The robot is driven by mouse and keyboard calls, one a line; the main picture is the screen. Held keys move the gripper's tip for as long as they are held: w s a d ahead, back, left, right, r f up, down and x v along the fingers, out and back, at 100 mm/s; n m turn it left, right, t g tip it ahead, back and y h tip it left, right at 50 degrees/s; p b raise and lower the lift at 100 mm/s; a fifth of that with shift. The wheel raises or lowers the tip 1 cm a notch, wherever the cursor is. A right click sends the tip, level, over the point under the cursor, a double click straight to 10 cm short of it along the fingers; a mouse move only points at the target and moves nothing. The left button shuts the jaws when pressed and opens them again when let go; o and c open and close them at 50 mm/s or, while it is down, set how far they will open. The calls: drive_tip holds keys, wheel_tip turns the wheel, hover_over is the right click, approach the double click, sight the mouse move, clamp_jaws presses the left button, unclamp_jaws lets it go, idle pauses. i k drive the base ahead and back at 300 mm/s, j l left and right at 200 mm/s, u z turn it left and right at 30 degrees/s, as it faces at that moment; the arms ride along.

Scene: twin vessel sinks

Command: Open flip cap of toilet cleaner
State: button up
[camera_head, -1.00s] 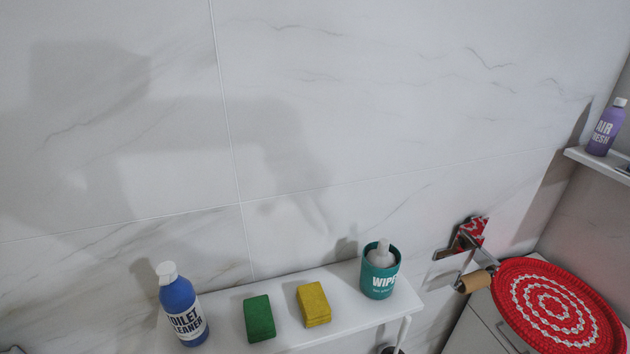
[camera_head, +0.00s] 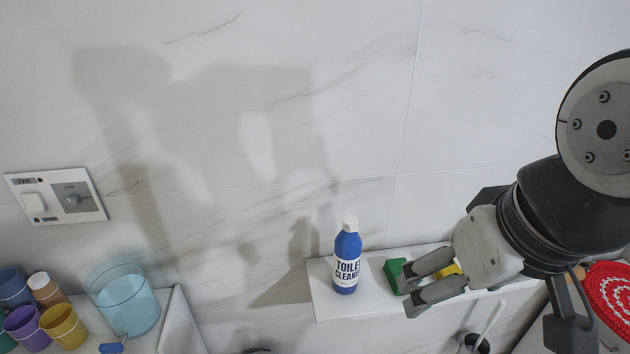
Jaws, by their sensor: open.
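The toilet cleaner (camera_head: 347,262) is a blue bottle with a white label, upright near the left end of a white shelf. Its white flip cap (camera_head: 350,223) is on top and looks closed, though it is small in view. My gripper (camera_head: 408,289) comes in from the right and is open and empty. Its two fingers point left toward the bottle, at about the height of its lower half in the picture, and a gap shows between fingertips and bottle. The fingers partly hide the sponges behind them.
The white shelf (camera_head: 330,302) also bears a green sponge (camera_head: 394,272) and a yellow sponge (camera_head: 449,270). At the lower left stand coloured cups (camera_head: 63,327) and a clear blue tumbler (camera_head: 125,300). A switch panel (camera_head: 57,196) is on the marble wall. A red round mat (camera_head: 609,295) is at right.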

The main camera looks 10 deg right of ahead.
sight(350, 220)
drive_tip(key=u, duration=0.15)
drive_tip(key=k+j+u, duration=0.1)
drive_tip(key=j+u, duration=0.25)
drive_tip(key=j, duration=1.15)
